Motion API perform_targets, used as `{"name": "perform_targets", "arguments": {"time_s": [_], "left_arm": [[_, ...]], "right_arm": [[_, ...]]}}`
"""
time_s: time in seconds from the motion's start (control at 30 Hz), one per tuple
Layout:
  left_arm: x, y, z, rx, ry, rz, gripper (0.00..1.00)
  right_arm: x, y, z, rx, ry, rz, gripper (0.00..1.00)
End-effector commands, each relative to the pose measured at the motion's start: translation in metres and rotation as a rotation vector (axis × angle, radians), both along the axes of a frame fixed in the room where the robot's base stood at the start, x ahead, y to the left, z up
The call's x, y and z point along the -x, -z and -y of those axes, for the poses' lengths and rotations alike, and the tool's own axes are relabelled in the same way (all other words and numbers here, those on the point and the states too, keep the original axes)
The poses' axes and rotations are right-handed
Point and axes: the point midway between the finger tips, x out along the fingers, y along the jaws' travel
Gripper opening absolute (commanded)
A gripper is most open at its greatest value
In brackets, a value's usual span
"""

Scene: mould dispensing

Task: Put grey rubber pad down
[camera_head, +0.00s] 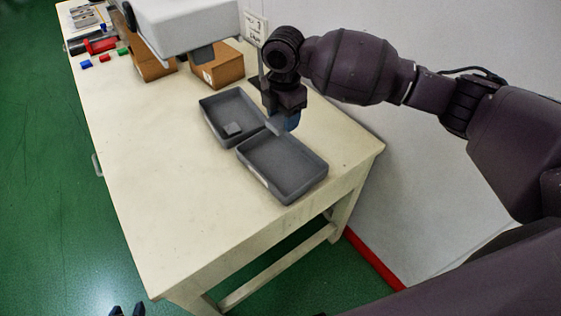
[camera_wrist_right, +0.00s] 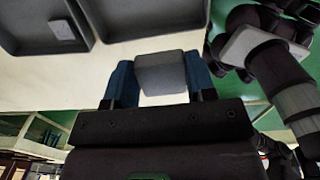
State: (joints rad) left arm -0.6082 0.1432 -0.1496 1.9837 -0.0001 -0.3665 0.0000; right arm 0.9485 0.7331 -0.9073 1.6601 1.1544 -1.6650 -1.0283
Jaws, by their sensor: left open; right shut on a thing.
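A grey rubber pad (camera_wrist_right: 161,74) is clamped between the blue fingers of my right gripper (camera_wrist_right: 162,82) in the right wrist view. In the head view my right gripper (camera_head: 284,121) hangs above the adjoining sides of two dark grey trays, with the pad (camera_head: 275,125) at its tip. Another small grey pad (camera_head: 232,129) lies in the far-left tray (camera_head: 208,119); it also shows in the wrist view (camera_wrist_right: 67,29). The nearer tray (camera_head: 286,190) looks empty. My left gripper (camera_head: 127,311) is open at the bottom edge, partly cut off, beside the table.
The cream table (camera_head: 170,200) is clear to the left and in front of the trays. Brown boxes (camera_head: 224,66) and a white machine (camera_head: 185,22) stand behind. Small coloured blocks (camera_head: 104,58) lie at the far left. A white wall (camera_head: 420,200) borders the right.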

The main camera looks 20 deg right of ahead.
Motion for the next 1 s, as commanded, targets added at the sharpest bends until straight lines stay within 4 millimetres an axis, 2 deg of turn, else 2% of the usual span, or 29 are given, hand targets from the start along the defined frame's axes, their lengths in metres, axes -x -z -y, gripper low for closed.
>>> {"name": "perform_targets", "arguments": {"time_s": [0.6,0.73,1.0], "left_arm": [[0.0,0.019,0.002,0.001,0.003,-0.01,0.42],[-0.002,0.019,0.002,0.002,0.004,-0.008,0.42],[-0.007,0.016,0.003,0.002,0.007,0.003,0.42]], "right_arm": [[0.001,0.131,0.0,0.0,0.001,-0.005,0.27],[0.001,0.146,0.0,0.0,0.002,-0.002,0.27],[0.001,0.162,0.0,0.0,0.001,-0.002,0.27]]}}
